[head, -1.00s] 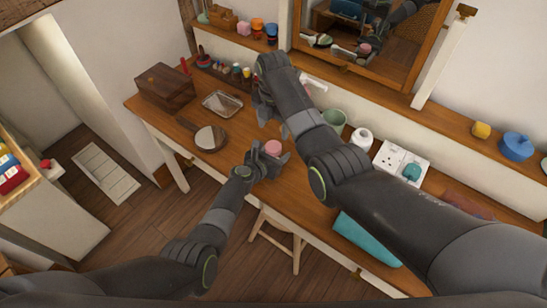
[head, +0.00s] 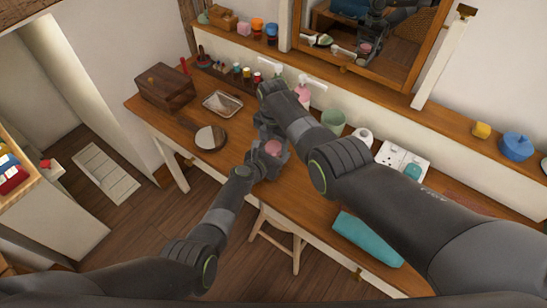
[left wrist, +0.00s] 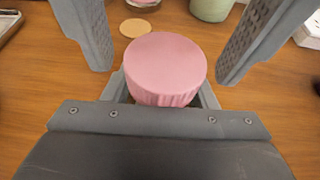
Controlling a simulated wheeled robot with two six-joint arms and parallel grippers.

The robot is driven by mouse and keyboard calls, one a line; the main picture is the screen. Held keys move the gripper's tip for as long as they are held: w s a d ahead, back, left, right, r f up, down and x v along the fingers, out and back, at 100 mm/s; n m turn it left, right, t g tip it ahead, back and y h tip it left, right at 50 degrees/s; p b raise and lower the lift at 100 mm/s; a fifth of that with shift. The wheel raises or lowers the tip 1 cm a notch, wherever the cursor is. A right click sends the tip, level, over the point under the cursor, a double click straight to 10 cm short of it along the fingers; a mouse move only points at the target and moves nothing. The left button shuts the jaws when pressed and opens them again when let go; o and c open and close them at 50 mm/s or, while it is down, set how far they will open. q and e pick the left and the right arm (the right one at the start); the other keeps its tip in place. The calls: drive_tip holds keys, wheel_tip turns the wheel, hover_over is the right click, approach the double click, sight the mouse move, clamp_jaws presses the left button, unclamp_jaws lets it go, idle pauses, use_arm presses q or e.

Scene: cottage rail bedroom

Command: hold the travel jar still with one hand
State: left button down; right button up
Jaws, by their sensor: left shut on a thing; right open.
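The travel jar has a round pink ribbed lid (head: 273,147). It is seen from above in the left wrist view (left wrist: 165,65), its lower body hidden. My left gripper (head: 266,160) is shut on the jar at the front part of the table. My right gripper (head: 271,134) is open just above and behind the jar in the head view. In the left wrist view, two textured fingers, apparently the right gripper's, stand wide apart on either side of the lid with visible gaps. I cannot tell their exact height.
A round hand mirror (head: 210,138), a metal tray (head: 222,103) and a wooden box (head: 164,86) lie left. A pink bottle (head: 303,95), green cup (head: 334,120) and white jar (head: 362,137) stand behind. A tan disc (left wrist: 135,28) lies near the jar. A teal cloth (head: 367,238) lies at the front right.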

drive_tip(key=shift+f, duration=0.1)
drive_tip(key=shift+c, duration=0.4)
drive_tip(key=c, duration=0.9)
drive_tip(key=shift+m, duration=1.7)
drive_tip(key=o, duration=1.1)
drive_tip(key=shift+c, duration=0.2)
